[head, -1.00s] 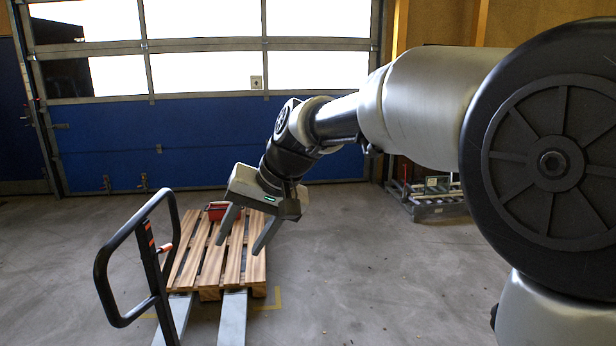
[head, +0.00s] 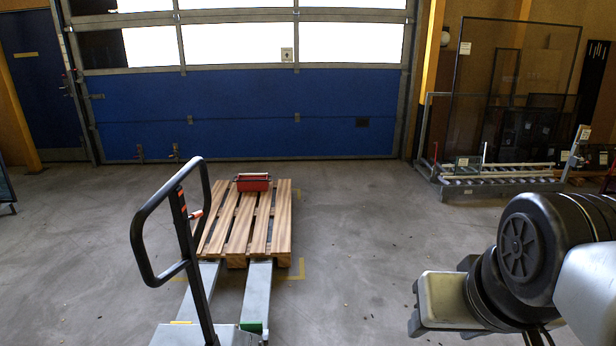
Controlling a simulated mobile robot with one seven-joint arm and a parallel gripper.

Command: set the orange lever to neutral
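The orange lever (head: 195,214) is a small bright piece on the column of the pallet truck, inside the black loop handle (head: 145,235). It sticks out to the right of the column. It is too small here for me to read its exact setting. My gripper (head: 416,312) is at the lower right, well to the right of the truck and apart from the lever. Its pale housing shows, but its fingers are not clear, so I cannot tell whether it is open or shut.
The truck's grey forks (head: 257,290) reach under a wooden pallet (head: 250,228) carrying a red toolbox (head: 253,183). A rack with glass frames (head: 500,180) stands at the back right. The floor between pallet and rack is clear.

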